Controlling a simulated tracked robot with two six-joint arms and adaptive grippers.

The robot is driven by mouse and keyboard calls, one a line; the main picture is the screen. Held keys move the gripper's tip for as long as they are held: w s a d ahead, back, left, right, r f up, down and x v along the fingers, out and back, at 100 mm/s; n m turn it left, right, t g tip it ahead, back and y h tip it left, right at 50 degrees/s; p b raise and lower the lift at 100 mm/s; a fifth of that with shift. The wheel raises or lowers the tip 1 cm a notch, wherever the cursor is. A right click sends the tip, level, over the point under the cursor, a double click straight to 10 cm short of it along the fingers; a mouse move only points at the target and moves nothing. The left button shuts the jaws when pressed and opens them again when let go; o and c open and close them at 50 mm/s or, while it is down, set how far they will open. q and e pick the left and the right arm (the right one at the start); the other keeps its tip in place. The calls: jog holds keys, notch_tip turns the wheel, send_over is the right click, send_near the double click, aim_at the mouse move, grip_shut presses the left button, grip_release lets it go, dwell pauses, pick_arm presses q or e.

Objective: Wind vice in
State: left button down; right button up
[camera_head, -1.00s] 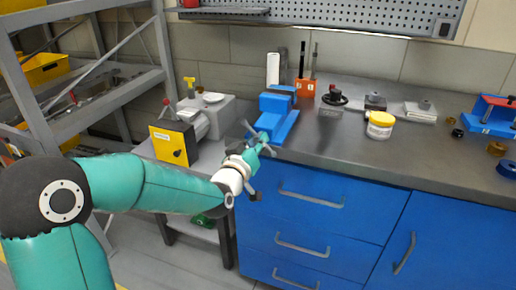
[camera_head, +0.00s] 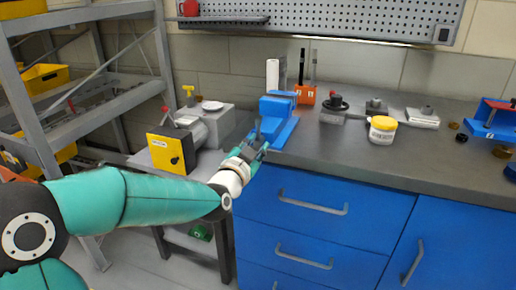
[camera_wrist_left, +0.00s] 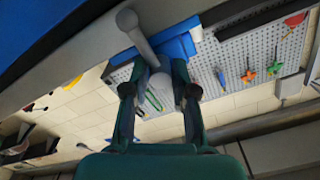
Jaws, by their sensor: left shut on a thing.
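The blue vice (camera_head: 278,106) stands at the left front corner of the grey bench, its front end toward me. Its grey handle (camera_head: 258,129) shows as a short bar at the front end, partly hidden by my fingers. My left gripper (camera_head: 256,147) is at that front end, shut on the handle. In the left wrist view the fingers of my left gripper (camera_wrist_left: 160,92) close from both sides near one end of the handle (camera_wrist_left: 143,38). Blue parts of the vice (camera_wrist_left: 178,47) show behind. My right gripper is not in view.
A yellow-fronted machine (camera_head: 171,151) stands on a low stand left of the vice. An orange holder (camera_head: 306,96) is behind the vice. A yellow-lidded tub (camera_head: 382,130) stands to the right. Blue drawers (camera_head: 300,205) lie below the bench edge. Grey shelving fills the left.

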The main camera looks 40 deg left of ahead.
pick_arm(q)
jog(key=c, duration=1.9)
grip_release()
jog(key=shift+m, duration=1.4)
jog(key=shift+o, duration=0.2)
jog(key=o, duration=1.4)
jog(key=v, duration=1.2)
jog(key=shift+f, duration=0.1)
jog(key=shift+c, duration=0.2)
